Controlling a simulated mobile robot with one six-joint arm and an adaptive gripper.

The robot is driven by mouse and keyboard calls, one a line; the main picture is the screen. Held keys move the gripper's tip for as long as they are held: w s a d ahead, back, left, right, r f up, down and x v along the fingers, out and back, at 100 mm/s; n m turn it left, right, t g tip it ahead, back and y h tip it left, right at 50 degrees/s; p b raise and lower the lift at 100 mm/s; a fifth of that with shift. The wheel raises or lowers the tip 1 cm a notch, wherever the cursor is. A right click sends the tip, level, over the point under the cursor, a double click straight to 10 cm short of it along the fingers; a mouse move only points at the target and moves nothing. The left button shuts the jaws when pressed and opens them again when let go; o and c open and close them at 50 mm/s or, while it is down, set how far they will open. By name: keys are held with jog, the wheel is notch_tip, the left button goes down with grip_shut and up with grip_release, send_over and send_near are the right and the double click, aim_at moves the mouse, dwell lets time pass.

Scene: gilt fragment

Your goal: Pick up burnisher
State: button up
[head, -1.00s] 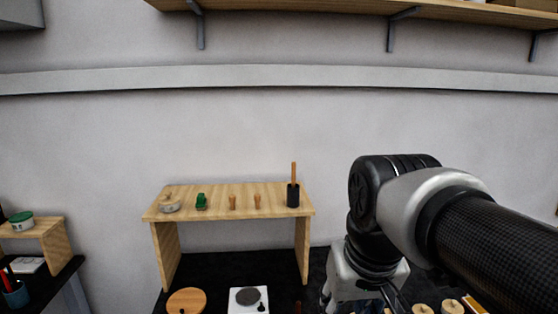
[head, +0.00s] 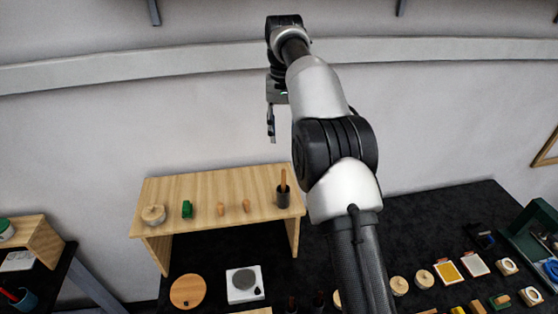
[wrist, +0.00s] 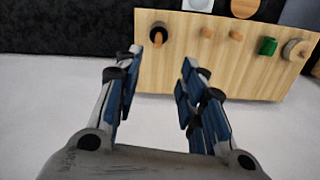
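A dark cup (head: 283,198) stands at the right end of a small wooden shelf (head: 235,188), with a wooden-handled tool (head: 283,181) upright in it. This may be the burnisher; I cannot tell for sure. Two small wooden knob-like pieces (head: 221,209) (head: 246,206) stand left of the cup. My gripper (head: 271,128) is above and behind the right part of the shelf, pointing down, apart from everything. In the wrist view my gripper (wrist: 160,64) is open and empty. The tool (wrist: 157,38) and cup show just beyond the fingers there.
On the shelf are a green object (head: 187,209) and a round lidded jar (head: 153,215). Below lie a wooden disc (head: 188,291) and a white hotplate (head: 244,284). Several small items and a green case (head: 531,226) are at right. A wall stands behind the shelf.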

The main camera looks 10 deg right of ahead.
aim_at(284, 169)
notch_tip(284, 169, down, 11)
jog(key=b, duration=0.3)
jog(key=shift+w+d+f, duration=0.1)
jog(key=shift+f, duration=0.05)
jog(key=shift+w+d+f+p, duration=0.1)
jog(key=shift+w+f+p, duration=0.1)
jog(key=shift+f, duration=1.3)
jog(key=shift+w+f+p, duration=0.1)
jog(key=shift+f+p, duration=0.1)
jog(key=shift+f, duration=1.25)
jog(key=shift+c, duration=0.2)
grip_shut()
